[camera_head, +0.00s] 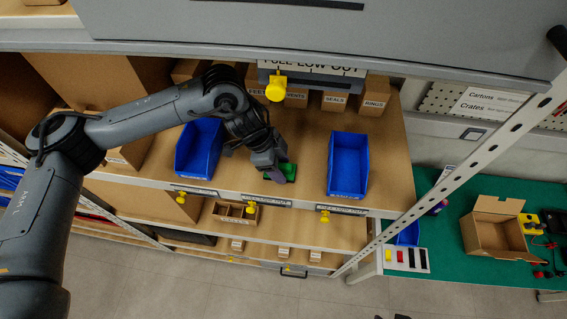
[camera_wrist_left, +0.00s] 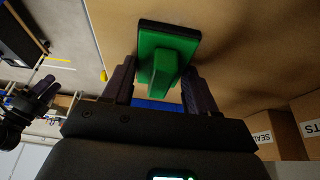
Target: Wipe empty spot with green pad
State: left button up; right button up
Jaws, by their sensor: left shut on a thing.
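The green pad (camera_head: 288,171) is at the shelf's bare spot between two blue bins. My left gripper (camera_head: 277,174) is shut on it. In the left wrist view, the green pad (camera_wrist_left: 168,52) has a raised green grip between the fingers of my left gripper (camera_wrist_left: 160,88) and a dark layer along its far edge. The pad is against or just above the brown shelf board (camera_head: 300,148); I cannot tell whether it touches. The empty spot lies around the pad, partly hidden by my left arm.
One blue bin (camera_head: 199,148) stands left of the gripper and another blue bin (camera_head: 348,163) stands to the right. Cardboard boxes (camera_head: 334,101) line the back of the shelf. A yellow knob (camera_head: 276,88) hangs above. A green table (camera_head: 459,260) is at the right.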

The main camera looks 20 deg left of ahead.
pick_arm(q)
jog(key=shift+s+a+f+p, duration=0.1)
jog(key=shift+s+a+p, duration=0.15)
jog(key=shift+a, duration=0.75)
jog(key=shift+s+a+p, duration=0.25)
jog(key=shift+s+a, duration=0.05)
jog(key=shift+a, duration=0.75)
jog(key=shift+s+a+f+p, duration=0.1)
jog(key=shift+s+a+p, duration=0.15)
jog(key=shift+a, duration=0.75)
jog(key=shift+r+p, duration=0.15)
jog(key=shift+p, duration=0.25)
jog(key=shift+w+d, duration=0.15)
jog(key=shift+d, duration=0.7)
jog(key=shift+w+d, duration=0.2)
jog(key=shift+d, duration=0.5)
jog(key=shift+w+d, duration=0.25)
jog(key=shift+d, duration=0.5)
jog(key=shift+w+d, duration=0.2)
jog(key=shift+d, duration=0.5)
jog(key=shift+w+d, duration=0.15)
jog(key=shift+d, duration=0.45)
jog(key=shift+r, duration=3)
jog(key=shift+r, duration=0.15)
